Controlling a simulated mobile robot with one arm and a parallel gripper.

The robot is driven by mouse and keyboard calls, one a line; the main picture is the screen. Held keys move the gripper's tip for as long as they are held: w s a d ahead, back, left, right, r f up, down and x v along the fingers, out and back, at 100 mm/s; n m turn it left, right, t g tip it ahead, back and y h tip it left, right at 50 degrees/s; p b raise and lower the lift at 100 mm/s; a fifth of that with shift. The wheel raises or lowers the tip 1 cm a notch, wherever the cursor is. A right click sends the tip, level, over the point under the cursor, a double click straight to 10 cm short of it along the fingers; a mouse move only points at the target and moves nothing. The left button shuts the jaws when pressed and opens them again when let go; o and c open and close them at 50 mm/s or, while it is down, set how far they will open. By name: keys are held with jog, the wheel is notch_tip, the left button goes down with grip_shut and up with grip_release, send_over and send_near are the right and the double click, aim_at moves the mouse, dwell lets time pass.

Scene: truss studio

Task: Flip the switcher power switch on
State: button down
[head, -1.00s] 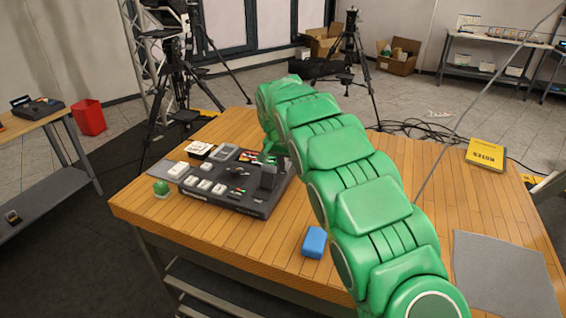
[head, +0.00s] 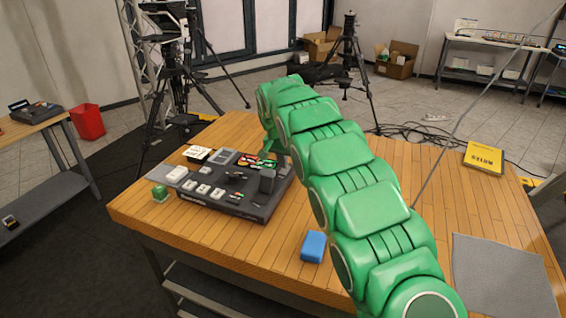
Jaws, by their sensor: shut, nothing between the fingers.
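The switcher (head: 222,208) is a dark console on the wooden table, with white buttons on its near left part and a joystick-like knob in the middle. A dark upright block stands at its right side. Small red and green marks show on its near right part; I cannot make out which control is the power switch or its position. My gripper (head: 269,150) is at the far right of the switcher, above its back part near the coloured buttons. It is small and partly hidden by my green arm. It is shut and holds nothing; I cannot tell whether it touches the console.
A yellow notebook (head: 484,157) and a grey mat (head: 500,272) are at the right. Wood between them is clear.

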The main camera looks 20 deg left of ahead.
jog(key=s+v, duration=0.1)
jog(key=v, duration=1.2)
jog(key=shift+s, duration=0.2)
jog(key=shift+f, duration=0.1)
jog(key=s+d+r+g, duration=0.1)
jog(key=s+d, duration=0.3)
jog(key=d, duration=0.7)
jog(key=s+d+r+g+h, duration=0.1)
jog(key=s+d, duration=0.3)
jog(key=d, duration=0.7)
jog(key=s+d+r+g, duration=0.1)
jog(key=s+d, duration=0.4)
jog(key=d, duration=0.6)
jog(key=s+d+f, duration=0.2)
jog(key=s+d, duration=0.2)
jog(key=s, duration=0.7)
jog(key=s+d+f+g, duration=0.1)
jog(key=s+d+f, duration=0.2)
jog(key=s, duration=0.8)
jog(key=s+d+f+g+y, duration=0.1)
jog(key=s+d+f, duration=0.1)
jog(key=s+d, duration=0.4)
jog(key=s, duration=0.5)
jog(key=shift+s+d, duration=0.2)
jog(key=shift+d, duration=0.15)
jog(key=shift+f, duration=0.15)
